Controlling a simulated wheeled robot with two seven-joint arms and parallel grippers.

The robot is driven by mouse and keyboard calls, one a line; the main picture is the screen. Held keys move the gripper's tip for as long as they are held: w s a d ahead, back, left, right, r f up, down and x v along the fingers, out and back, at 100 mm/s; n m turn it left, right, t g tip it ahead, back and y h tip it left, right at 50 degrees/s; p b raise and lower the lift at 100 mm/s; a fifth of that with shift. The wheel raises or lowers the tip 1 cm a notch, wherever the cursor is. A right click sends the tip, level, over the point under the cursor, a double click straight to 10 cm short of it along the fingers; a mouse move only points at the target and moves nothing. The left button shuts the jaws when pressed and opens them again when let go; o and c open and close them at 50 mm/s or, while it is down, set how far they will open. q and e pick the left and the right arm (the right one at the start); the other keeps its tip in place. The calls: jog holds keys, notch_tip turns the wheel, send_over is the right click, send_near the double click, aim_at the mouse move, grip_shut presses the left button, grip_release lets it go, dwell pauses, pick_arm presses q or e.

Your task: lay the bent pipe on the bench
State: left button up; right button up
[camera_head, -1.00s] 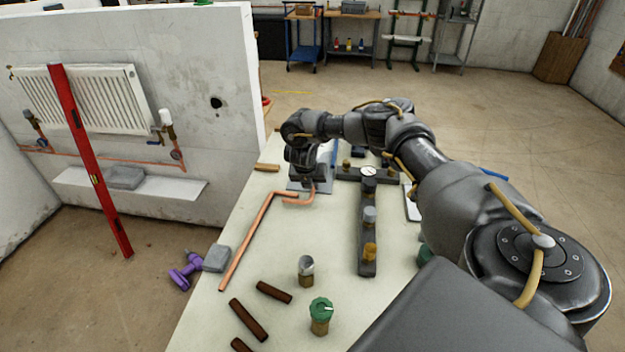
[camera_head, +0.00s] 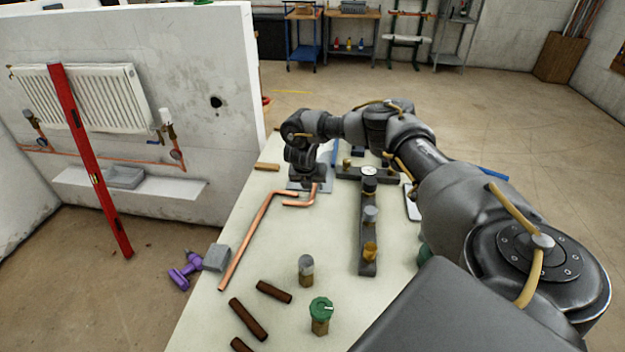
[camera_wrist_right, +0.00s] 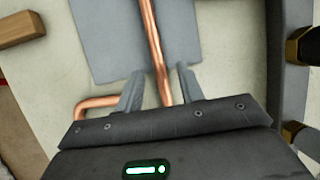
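The copper bent pipe (camera_head: 247,234) appears to lie on the pale bench (camera_head: 195,325), with its long leg toward the near left edge. Its hooked short end (camera_head: 299,204) reaches the grey plate under my right gripper (camera_head: 310,183). In the right wrist view the pipe (camera_wrist_right: 153,40) runs between the two fingers of my right gripper (camera_wrist_right: 159,86). The fingers stand apart with a gap beside the pipe, so the gripper looks open around it. Another part of the pipe (camera_wrist_right: 96,102) shows at lower left there. My left gripper is out of view.
A dark manifold with a gauge (camera_head: 368,215) stands right of the pipe. Brown rods (camera_head: 248,319), a green-topped valve (camera_head: 320,315) and a grey-capped fitting (camera_head: 306,270) stand or lie nearer. A wooden block (camera_head: 267,167) is at the far left. A white wall (camera_head: 215,60) rises beside the bench.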

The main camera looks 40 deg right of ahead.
jog(key=v, duration=0.4)
jog(key=shift+a+r+b, duration=0.1)
jog(key=shift+r+b, duration=0.2)
jog(key=shift+b, duration=0.05)
jog(key=p+v, duration=0.1)
jog(key=v, duration=0.4)
jog(key=shift+s+a+r+p, duration=0.1)
jog(key=shift+r+p, duration=0.2)
jog(key=shift+r, duration=0.1)
